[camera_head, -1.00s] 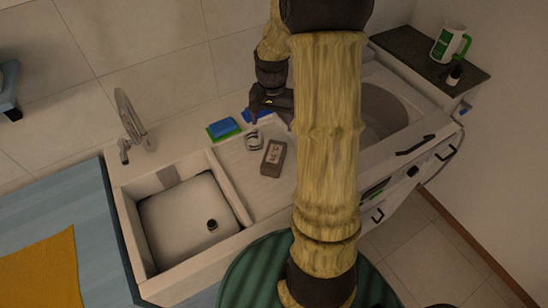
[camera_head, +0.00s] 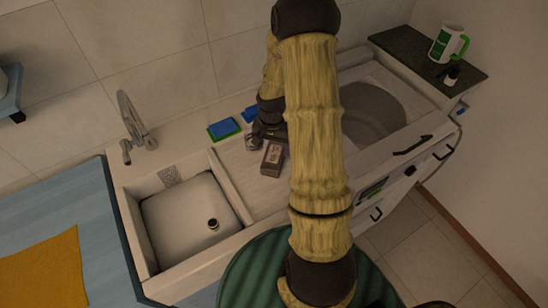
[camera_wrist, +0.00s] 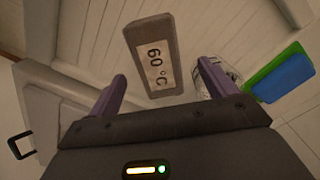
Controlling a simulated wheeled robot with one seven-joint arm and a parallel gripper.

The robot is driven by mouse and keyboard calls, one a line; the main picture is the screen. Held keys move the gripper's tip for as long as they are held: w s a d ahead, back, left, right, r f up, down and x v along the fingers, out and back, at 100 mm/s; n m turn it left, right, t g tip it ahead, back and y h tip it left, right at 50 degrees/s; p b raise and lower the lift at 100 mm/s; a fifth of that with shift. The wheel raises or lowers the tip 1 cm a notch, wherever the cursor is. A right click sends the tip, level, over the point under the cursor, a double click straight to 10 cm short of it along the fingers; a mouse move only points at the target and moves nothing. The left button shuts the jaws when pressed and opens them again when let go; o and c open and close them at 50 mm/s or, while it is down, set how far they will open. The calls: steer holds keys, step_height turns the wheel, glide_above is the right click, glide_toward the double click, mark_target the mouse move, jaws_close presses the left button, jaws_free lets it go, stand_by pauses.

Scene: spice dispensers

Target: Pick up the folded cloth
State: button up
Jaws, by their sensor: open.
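My gripper (camera_wrist: 162,74) is open and empty; its two purple fingers show in the wrist view. A grey-brown slab labelled "60 °C" (camera_head: 272,158) lies on the white drainboard. In the wrist view the slab (camera_wrist: 152,38) appears beyond and between the fingertips, apart from them. I cannot tell whether it is the folded cloth. In the head view my gripper (camera_head: 267,134) is just behind the slab, partly hidden by my arm. An orange cloth (camera_head: 42,272) lies flat on the blue counter at the far left.
A small patterned jar (camera_wrist: 228,76) stands close by my right finger. A blue and green sponge (camera_head: 223,128) lies left of the gripper, a blue item (camera_head: 248,115) behind it. The sink basin (camera_head: 190,222) is at left. A mug (camera_head: 447,43) stands at back right.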

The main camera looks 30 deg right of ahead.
mark_target(274, 154)
steer(key=f, duration=0.1)
steer(key=f+p, duration=0.1)
steer(key=f, duration=0.1)
steer(key=f+p, duration=0.1)
steer(key=shift+w+d+f, duration=0.2)
steer(key=shift+d, duration=0.15)
steer(key=shift+f, duration=0.3)
steer(key=shift+s, duration=0.15)
steer(key=shift+f, duration=0.1)
steer(key=shift+c, duration=0.2)
steer(key=c, duration=1.2)
steer(key=shift+o, duration=0.2)
step_height(274, 154, up, 10)
steer(key=shift+r+b, duration=0.1)
steer(key=shift+b, duration=0.95)
